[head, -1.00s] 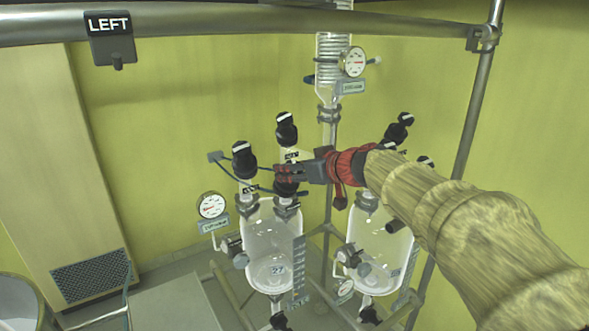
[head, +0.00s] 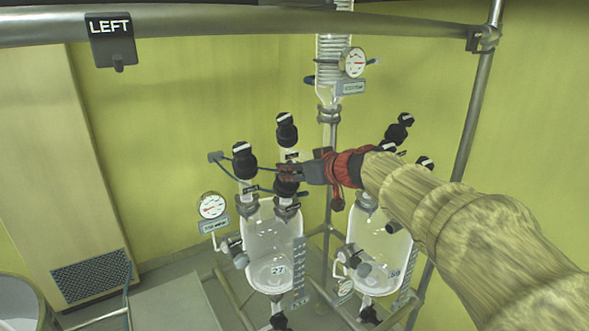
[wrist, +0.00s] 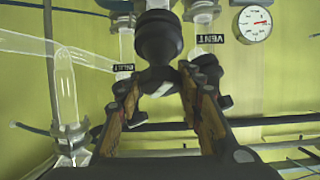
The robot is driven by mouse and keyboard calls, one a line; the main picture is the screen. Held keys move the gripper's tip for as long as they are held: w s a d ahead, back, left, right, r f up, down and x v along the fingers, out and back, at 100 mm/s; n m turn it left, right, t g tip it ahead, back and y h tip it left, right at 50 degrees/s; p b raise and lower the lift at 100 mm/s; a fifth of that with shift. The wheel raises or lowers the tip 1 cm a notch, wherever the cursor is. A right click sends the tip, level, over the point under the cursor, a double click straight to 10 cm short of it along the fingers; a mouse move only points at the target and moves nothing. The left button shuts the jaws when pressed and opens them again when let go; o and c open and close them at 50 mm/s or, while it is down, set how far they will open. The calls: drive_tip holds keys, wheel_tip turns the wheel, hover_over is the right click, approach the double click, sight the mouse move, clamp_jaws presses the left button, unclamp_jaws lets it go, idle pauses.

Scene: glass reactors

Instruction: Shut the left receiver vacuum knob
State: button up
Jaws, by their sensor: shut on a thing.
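The left receiver (head: 268,240) is a clear glass vessel marked 27, with several black knobs with white marks above it. One knob (head: 243,160) stands at its left, and another (head: 287,131) stands higher. My gripper (head: 283,173) comes in from the right and is shut on a black knob (head: 287,188) above the vessel's right neck. In the wrist view, a dark round knob (wrist: 158,38) stands at my fingertips (wrist: 160,84), its lower end between them. I cannot read a vacuum label on it; the fingers partly hide it in the head view.
The right receiver (head: 375,240) stands close by, under my arm. A pressure gauge (head: 212,205) is left of the left receiver. A glass column with a gauge (head: 353,63) rises behind. Thin hoses and metal frame tubes (head: 470,130) surround the glassware.

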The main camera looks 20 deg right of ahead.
drive_tip(key=shift+a+r+m+h+p, duration=0.1)
drive_tip(key=shift+m+h+p, duration=0.45)
drive_tip(key=shift+m+p, duration=0.3)
drive_tip(key=shift+a+r+m+h+p, duration=0.1)
drive_tip(key=shift+m+h+p, duration=0.45)
drive_tip(key=shift+m+p, duration=0.3)
drive_tip(key=m+h+p, duration=0.2)
drive_tip(key=m+p, duration=0.1)
drive_tip(key=p, duration=0.3)
drive_tip(key=shift+r+p, duration=0.15)
drive_tip(key=shift+p, duration=0.2)
drive_tip(key=m+h+p, duration=0.1)
drive_tip(key=m+p, duration=0.1)
drive_tip(key=p, duration=0.5)
drive_tip(key=m+g+h+p, duration=0.1)
drive_tip(key=m+h+p, duration=0.1)
drive_tip(key=p, duration=0.6)
drive_tip(key=shift+m+p, duration=0.3)
drive_tip(key=shift+m, duration=0.4)
drive_tip(key=m+p, duration=0.1)
drive_tip(key=p, duration=0.2)
drive_tip(key=shift+g+h, duration=0.3)
drive_tip(key=shift+g, duration=0.1)
drive_tip(key=shift+f+m+h+p, duration=0.35)
drive_tip(key=shift+m+p, duration=0.15)
drive_tip(key=shift+p, duration=0.5)
drive_tip(key=o, duration=1.2)
